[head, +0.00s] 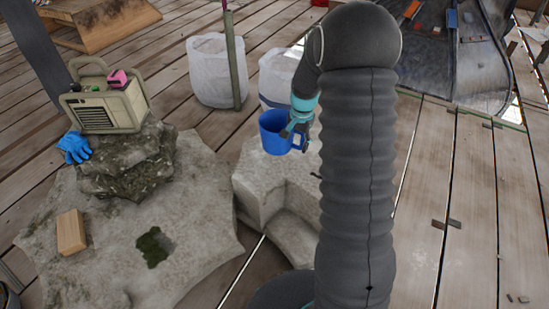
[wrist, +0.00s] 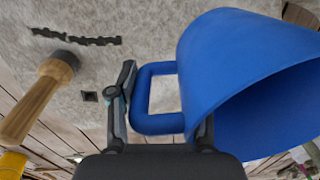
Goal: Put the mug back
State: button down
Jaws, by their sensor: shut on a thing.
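A blue mug (head: 272,136) is at the back edge of the pale stone block (head: 262,190) in the head view. My gripper (head: 297,130) is at its right side, on the handle. In the wrist view the mug (wrist: 235,75) fills the right side, its open mouth towards the lower right. My gripper's fingers (wrist: 162,108) are on either side of the handle (wrist: 157,69), shut on it. Whether the mug touches the stone or hangs above it, I cannot tell. My arm hides part of the block.
A radio-like box (head: 103,108) with a pink item stands on a rough rock at the left, beside a blue glove (head: 75,147). A wooden block (head: 71,232) lies on the stone slab. White buckets (head: 216,70) stand behind. A wooden-handled mallet (wrist: 30,100) lies left in the wrist view.

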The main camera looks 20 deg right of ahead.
aim_at(277, 151)
jog(key=a+f, duration=0.1)
jog(key=a, duration=0.1)
jog(key=w+a+f, duration=0.1)
jog(key=a, duration=0.1)
jog(key=a+f, duration=0.2)
jog(key=shift+w+a, duration=0.1)
jog(key=shift+w, duration=0.2)
jog(key=shift+f, duration=1.9)
jog(key=shift+f, duration=0.2)
jog(key=shift+c, duration=2.4)
grip_release()
